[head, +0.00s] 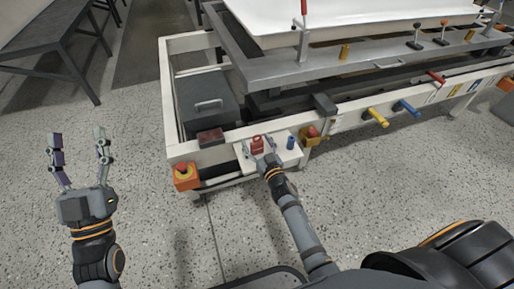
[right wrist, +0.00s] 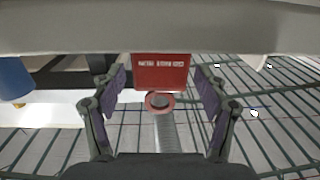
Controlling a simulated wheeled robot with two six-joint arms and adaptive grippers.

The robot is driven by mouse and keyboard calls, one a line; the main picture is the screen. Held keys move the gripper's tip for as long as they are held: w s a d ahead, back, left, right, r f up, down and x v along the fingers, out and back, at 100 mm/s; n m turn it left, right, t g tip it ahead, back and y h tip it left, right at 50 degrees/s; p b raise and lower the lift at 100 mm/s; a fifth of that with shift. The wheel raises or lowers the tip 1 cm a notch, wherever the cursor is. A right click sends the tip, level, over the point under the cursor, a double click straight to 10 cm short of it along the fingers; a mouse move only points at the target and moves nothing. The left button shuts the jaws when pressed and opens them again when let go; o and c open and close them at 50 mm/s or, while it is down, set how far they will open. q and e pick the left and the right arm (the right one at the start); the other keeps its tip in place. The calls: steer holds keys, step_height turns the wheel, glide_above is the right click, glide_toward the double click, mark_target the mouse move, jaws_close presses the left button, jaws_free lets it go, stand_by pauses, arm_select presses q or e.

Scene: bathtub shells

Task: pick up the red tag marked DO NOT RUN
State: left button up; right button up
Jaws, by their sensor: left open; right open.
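The red tag (head: 257,144) sits on a small white shelf at the front of the machine frame. In the right wrist view the red tag (right wrist: 162,72) shows pale lettering that looks upside down, with a red ring (right wrist: 160,102) around a grey centre just below it. My right gripper (head: 261,158) is at the tag. In the right wrist view its two open fingers (right wrist: 160,92) stand left and right of the tag, with gaps on both sides. My left gripper (head: 78,148) is open and empty over the floor at the left.
A blue cylinder (head: 290,142) stands on the white shelf right of the tag. A pale bar (right wrist: 160,26) crosses the top of the right wrist view.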

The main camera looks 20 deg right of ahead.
steer(key=shift+c, duration=0.3)
steer(key=c, duration=1)
